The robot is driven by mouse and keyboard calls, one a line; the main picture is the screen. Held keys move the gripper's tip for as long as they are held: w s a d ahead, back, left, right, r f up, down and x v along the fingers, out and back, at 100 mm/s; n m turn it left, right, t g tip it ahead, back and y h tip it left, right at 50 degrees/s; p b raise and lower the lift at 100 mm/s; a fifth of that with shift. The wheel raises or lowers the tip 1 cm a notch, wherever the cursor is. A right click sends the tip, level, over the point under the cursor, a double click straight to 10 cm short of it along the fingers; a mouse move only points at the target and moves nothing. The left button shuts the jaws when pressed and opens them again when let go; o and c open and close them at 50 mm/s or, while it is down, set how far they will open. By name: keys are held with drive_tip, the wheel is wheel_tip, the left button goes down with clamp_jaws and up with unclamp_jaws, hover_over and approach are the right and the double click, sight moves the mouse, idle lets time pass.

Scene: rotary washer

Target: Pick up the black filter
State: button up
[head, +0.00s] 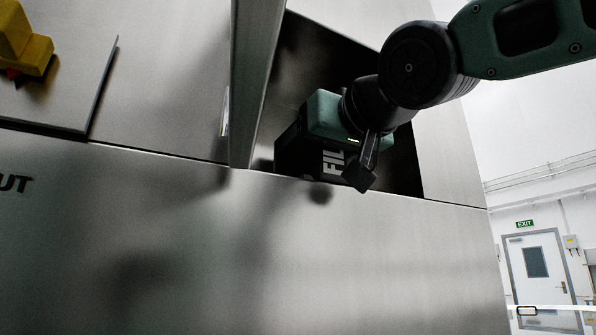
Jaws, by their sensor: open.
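The black filter (303,160) sits inside a dark rectangular opening in the steel washer. White letters reading "FIL" show on its face, and the rest is covered by my gripper. My gripper (356,174) is at the opening, right in front of the filter and overlapping its upper and right parts. One dark finger hangs down at the filter's right side. The other finger is hidden, so I cannot tell whether the fingers touch the filter. The gripper is open.
A steel door or panel edge (252,85) stands along the left of the opening. The washer's flat front (330,250) lies below. A yellow part (24,48) is at the upper left. A white door (537,268) under an exit sign is far right.

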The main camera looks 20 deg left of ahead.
drive_tip(key=shift+s+d+r, duration=0.1)
drive_tip(key=shift+s, duration=0.05)
drive_tip(key=c, duration=1)
drive_tip(key=shift+c, duration=1)
drive_tip(key=shift+r, duration=0.15)
